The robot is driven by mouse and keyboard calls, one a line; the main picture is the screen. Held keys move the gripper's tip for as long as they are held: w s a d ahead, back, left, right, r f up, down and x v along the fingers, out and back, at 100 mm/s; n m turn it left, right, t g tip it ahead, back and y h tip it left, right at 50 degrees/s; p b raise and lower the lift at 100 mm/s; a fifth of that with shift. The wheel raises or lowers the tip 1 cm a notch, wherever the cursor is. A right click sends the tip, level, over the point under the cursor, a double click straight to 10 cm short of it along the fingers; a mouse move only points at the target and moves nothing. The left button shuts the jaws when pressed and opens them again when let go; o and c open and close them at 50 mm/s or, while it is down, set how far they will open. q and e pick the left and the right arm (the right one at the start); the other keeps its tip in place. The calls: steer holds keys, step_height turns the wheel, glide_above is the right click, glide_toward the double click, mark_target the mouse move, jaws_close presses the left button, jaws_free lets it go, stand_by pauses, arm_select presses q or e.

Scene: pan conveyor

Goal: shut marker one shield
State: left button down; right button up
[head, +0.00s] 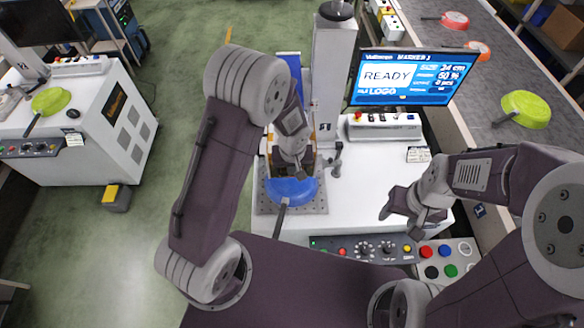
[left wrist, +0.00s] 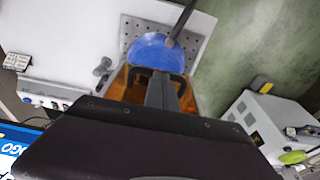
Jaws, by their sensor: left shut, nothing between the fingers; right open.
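The marker one machine (head: 333,70) stands in the centre of the head view, its screen (head: 402,77) reading READY. Its orange see-through shield (head: 325,133) is mostly hidden behind my left arm; orange panels also show in the left wrist view (left wrist: 189,101). A blue pan (head: 291,190) lies on the perforated plate (head: 315,206) in front, its dark handle toward me. My left gripper (head: 302,168) is shut and empty, above the pan's far edge at the shield. In the left wrist view, its fingers (left wrist: 162,92) are beside a dark bar. My right gripper (head: 404,219) is open and empty over the worktop.
A control strip (head: 365,250) and a coloured button box (head: 446,262) are along the front. A conveyor (head: 470,75) carrying green (head: 526,108) and red (head: 455,20) pans runs along the right. Another machine (head: 85,125) stands at left; floor between is mostly clear.

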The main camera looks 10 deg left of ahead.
arm_select(q)
steer(key=shift+f, duration=0.1)
step_height(320, 180, down, 14)
steer(key=b, duration=1.5)
steer(key=shift+s, duration=0.3)
steer(key=shift+r, duration=0.2)
